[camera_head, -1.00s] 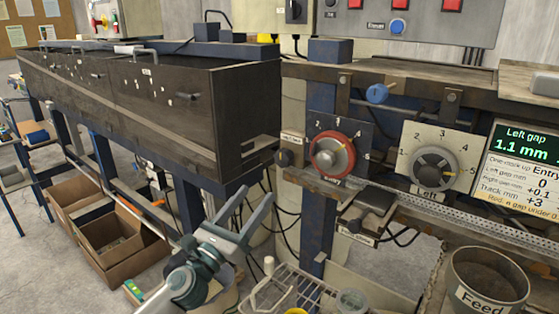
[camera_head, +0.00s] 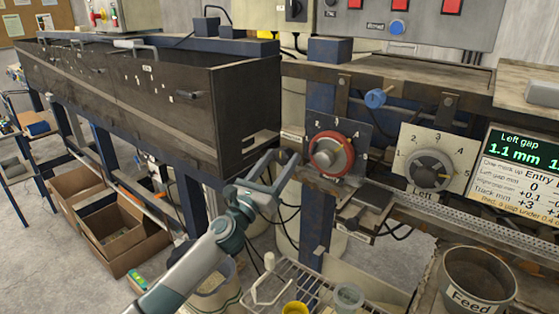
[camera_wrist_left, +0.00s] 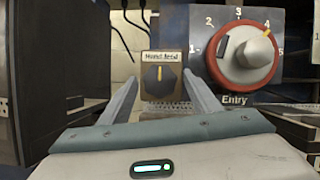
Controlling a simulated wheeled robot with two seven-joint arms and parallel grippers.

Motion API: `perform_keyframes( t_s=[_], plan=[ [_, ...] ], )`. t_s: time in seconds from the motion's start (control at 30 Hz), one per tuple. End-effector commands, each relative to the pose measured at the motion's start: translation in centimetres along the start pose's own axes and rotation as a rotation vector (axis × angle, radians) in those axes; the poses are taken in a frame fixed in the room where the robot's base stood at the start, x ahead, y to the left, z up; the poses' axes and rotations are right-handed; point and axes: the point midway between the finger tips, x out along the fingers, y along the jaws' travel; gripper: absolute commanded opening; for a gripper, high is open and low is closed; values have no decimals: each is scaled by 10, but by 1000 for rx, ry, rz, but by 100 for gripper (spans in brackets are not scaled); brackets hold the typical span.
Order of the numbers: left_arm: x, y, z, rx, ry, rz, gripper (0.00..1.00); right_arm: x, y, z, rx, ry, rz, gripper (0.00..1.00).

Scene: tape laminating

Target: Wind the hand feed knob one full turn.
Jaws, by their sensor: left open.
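The hand feed knob (camera_wrist_left: 160,78) is a small black knob with a yellow pointer line, pointing up, on a tan plate labelled "Hand feed". In the head view the knob (camera_head: 284,157) is small and partly hidden by my fingers, at the machine's left end beside the red dial. My left gripper (camera_head: 283,160) is open and points at the knob. In the left wrist view its fingers (camera_wrist_left: 161,86) stand left and right of the knob, with visible space on both sides. How far the fingertips are from it in depth is hard to tell. My right gripper is not in view.
The red Entry dial (camera_head: 331,154) sits just right of the knob, close to my right-hand finger. A grey Left dial (camera_head: 432,171) is further right. The dark oven box (camera_head: 245,115) stands close on the left. A wire rack (camera_head: 285,285) and a Feed bucket (camera_head: 478,280) are below.

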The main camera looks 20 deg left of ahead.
Motion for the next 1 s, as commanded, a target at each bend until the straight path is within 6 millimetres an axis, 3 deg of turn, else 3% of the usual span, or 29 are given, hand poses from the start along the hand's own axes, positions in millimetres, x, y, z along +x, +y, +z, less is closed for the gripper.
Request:
perform_keyframes(
  t_s=[0.2,0.37,0.4,1.0],
  plan=[
    [0,0,0,0,0,0,57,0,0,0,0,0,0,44],
    [0,0,0,0,0,0,19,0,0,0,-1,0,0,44],
    [0,0,0,0,0,0,16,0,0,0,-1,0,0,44],
    [0,2,0,127,1,-52,16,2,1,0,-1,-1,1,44]
  ],
)
